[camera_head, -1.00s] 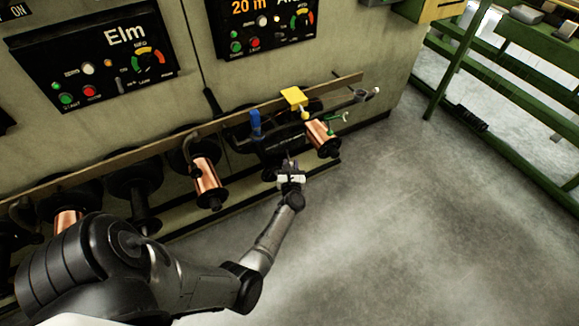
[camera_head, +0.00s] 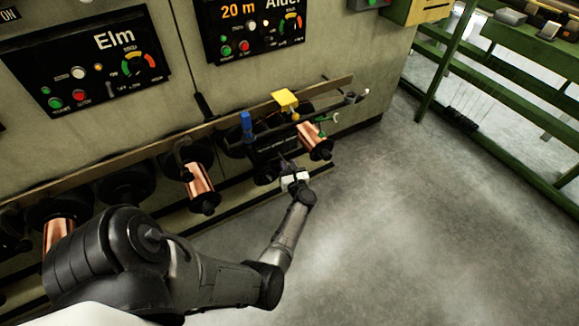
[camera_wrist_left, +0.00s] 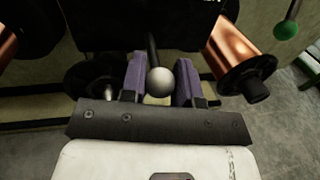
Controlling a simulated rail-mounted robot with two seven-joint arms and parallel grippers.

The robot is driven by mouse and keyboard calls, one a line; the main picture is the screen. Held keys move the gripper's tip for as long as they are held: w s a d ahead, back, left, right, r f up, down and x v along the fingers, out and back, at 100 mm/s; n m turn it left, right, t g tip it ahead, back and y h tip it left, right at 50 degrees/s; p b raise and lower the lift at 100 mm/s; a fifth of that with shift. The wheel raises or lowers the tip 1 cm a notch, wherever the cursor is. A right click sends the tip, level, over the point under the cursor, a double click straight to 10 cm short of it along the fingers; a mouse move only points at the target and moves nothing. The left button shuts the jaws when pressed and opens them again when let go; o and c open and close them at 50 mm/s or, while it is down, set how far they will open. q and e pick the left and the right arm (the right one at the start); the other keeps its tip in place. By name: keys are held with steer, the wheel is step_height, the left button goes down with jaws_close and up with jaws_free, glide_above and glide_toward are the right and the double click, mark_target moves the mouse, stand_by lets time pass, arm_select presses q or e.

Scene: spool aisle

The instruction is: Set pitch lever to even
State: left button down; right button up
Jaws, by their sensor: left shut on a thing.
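A lever with a round grey ball knob (camera_wrist_left: 160,82) stands in the middle of the left wrist view, its dark shaft running up behind the ball. The purple finger pads of my left gripper (camera_wrist_left: 161,76) stand on both sides of it, and the gripper is shut on the lever. In the head view my left gripper (camera_head: 292,173) is in front of the dark box (camera_head: 268,148) on the machine's lower front. The knob is too small to make out there, and I cannot read any pitch marking. My right gripper is out of view.
Copper spools (camera_head: 201,186) stick out beside the gripper; another (camera_head: 315,140) is close on its right. A blue handle (camera_head: 246,122), a yellow block (camera_head: 286,99) and a green-knobbed lever (camera_wrist_left: 286,29) are nearby. Open floor (camera_head: 430,220) lies to the right, before a green rack (camera_head: 500,135).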

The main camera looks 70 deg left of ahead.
arm_select(q)
steer(key=c, duration=0.9)
jaws_free()
steer(key=shift+o, duration=0.2)
steer(key=shift+d, duration=0.3)
steer(key=s+d+p, duration=0.1)
steer(key=d+p, duration=0.2)
steer(key=d, duration=0.8)
steer(key=shift+d+p, duration=0.25)
steer(key=shift+p, duration=0.05)
